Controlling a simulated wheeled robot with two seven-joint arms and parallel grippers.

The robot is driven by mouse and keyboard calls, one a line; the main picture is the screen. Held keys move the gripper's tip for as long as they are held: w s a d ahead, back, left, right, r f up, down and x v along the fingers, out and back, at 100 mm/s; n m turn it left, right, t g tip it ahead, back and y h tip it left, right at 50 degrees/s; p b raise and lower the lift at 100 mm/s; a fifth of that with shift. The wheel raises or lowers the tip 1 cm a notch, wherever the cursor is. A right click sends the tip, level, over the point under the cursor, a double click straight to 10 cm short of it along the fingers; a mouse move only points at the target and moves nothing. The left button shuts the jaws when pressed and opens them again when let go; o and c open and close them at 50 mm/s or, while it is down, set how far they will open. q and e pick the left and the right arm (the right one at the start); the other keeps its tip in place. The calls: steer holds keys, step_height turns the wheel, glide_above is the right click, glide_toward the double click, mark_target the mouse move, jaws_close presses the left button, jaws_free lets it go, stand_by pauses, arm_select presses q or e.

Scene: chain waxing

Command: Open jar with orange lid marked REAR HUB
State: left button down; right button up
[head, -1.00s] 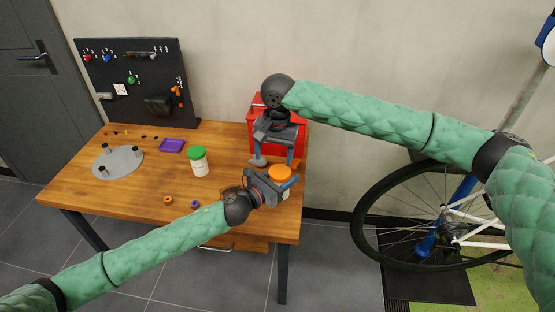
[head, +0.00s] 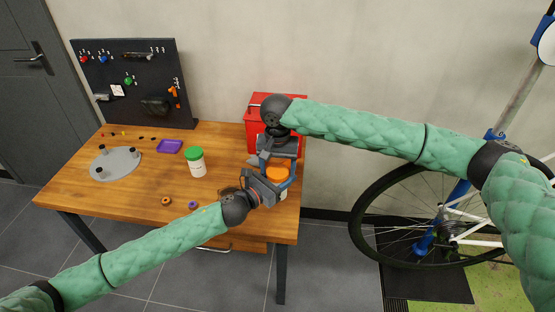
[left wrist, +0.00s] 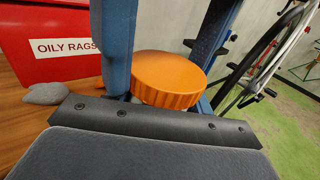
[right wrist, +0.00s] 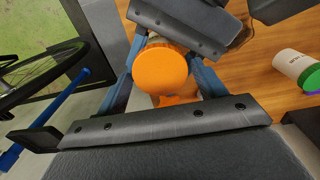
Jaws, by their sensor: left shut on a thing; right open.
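The jar's orange lid (head: 277,174) is near the table's right edge, between my grippers; it also shows in the left wrist view (left wrist: 168,78) and right wrist view (right wrist: 160,70). Its white body is mostly hidden, and no marking is readable. My left gripper (head: 272,188) is shut on the jar from the front left, below the lid. My right gripper (head: 284,163) is open above the jar, pointing down. In the right wrist view its blue fingers lie on either side of the lid; whether they touch it cannot be told.
A green-lidded white jar (head: 196,162) stands left of the grippers. A red oily rags bin (head: 256,118) is behind. A purple tray (head: 169,146), a grey round plate (head: 118,166) and small rings (head: 166,201) lie farther left. A bicycle wheel (head: 385,240) is right of the table.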

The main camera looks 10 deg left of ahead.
steer(key=shift+f, duration=0.2)
steer(key=c, duration=0.8)
steer(key=o, duration=1.1)
steer(key=shift+c, duration=0.2)
steer(key=shift+r, duration=0.1)
